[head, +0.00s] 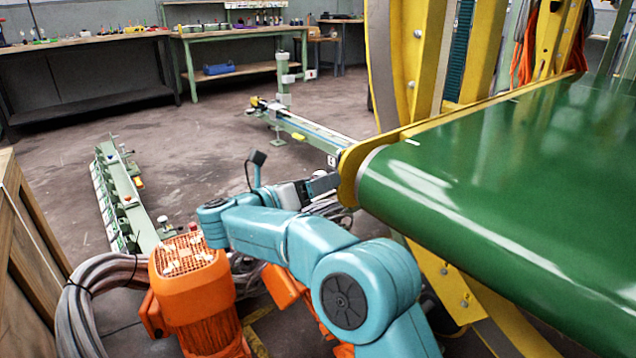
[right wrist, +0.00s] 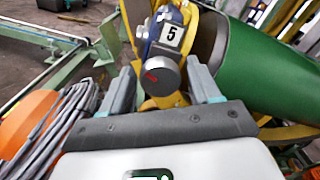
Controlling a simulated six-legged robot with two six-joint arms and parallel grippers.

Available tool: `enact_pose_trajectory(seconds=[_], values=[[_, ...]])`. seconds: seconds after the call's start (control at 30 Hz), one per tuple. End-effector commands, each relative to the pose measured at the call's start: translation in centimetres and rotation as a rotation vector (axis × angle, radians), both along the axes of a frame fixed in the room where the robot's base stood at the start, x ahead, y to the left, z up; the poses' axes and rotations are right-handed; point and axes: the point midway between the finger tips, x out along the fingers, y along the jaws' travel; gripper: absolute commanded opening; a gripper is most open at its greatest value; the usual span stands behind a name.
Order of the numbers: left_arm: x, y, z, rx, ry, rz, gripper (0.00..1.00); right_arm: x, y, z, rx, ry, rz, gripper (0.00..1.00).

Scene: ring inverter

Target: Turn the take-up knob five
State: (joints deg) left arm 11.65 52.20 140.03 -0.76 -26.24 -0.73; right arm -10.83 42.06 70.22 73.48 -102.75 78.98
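The take-up knob (right wrist: 161,77) is a round grey knob with a red mark on its face, in the upper middle of the right wrist view. It sits on a blue housing just under a white plate marked 5 (right wrist: 172,35). My right gripper (right wrist: 161,68) is open, with one grey finger on each side of the knob. A gap shows on the left of the knob; whether the right finger touches it I cannot tell. In the head view my right gripper (head: 322,184) is beside the yellow end plate of the green belt, and the knob is hidden. My left gripper is not in view.
The green belt (head: 500,200) and its yellow frame (head: 405,60) fill the right side. Pale green rails (head: 125,195) lie on the floor at left. Open floor lies beyond.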

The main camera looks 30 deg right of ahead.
Motion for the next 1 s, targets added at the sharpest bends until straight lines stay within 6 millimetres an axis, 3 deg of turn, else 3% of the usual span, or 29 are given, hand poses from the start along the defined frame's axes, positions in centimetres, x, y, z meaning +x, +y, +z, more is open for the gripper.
enact_pose_trajectory(seconds=[0.3, 0.43, 0.57, 0.93, 1.0], values=[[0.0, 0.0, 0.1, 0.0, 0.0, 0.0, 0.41, 0.0, 0.0, 0.1, -0.001, -0.001, 0.0, 0.7], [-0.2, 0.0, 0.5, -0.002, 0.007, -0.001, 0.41, 0.0, 1.2, 0.3, -0.001, -0.001, 0.004, 0.7], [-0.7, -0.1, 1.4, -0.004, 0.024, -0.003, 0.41, -0.2, 4.0, 0.4, -0.002, 0.001, 0.005, 0.7], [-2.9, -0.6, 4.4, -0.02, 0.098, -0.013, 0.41, -1.1, 14.2, 0.5, -0.002, 0.001, 0.005, 0.7], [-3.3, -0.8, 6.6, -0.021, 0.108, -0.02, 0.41, -0.9, 14.0, 1.2, -0.003, 0.004, 0.001, 0.7]])
